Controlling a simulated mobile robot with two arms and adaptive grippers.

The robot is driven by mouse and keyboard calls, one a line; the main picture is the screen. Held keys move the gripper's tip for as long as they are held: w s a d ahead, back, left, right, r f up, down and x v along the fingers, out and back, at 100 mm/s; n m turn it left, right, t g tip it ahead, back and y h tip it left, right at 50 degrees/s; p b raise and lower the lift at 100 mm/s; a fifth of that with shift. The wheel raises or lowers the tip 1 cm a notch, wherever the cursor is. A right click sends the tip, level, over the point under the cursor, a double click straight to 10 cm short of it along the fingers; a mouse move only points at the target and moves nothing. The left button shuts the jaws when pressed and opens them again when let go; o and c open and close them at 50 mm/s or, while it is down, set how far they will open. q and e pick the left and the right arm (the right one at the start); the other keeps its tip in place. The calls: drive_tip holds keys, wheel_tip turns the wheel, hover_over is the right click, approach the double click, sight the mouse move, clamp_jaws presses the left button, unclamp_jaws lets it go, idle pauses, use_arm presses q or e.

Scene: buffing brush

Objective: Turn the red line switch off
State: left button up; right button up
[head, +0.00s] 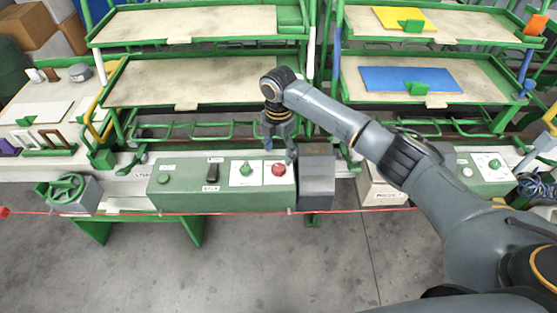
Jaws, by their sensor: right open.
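A green control box (222,201) stands on the bench in the head view. A red knob (279,169) sits on a white plate at the right end of its top face. My right gripper (279,151) points down just behind the red knob, with its fingers apart. I cannot tell from this view whether a finger touches the knob. My left gripper is not in view.
A green knob (245,169) on a white plate and a black switch (210,188) sit left of the red knob. A grey box (317,178) stands right beside the control box. A red cord (340,211) runs along the front. Green shelves rise behind.

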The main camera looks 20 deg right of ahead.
sight(278, 168)
wheel_tip(278, 168, up, 6)
drive_tip(key=shift+f, duration=0.2)
drive_tip(key=shift+a+f, duration=0.1)
idle(0.3)
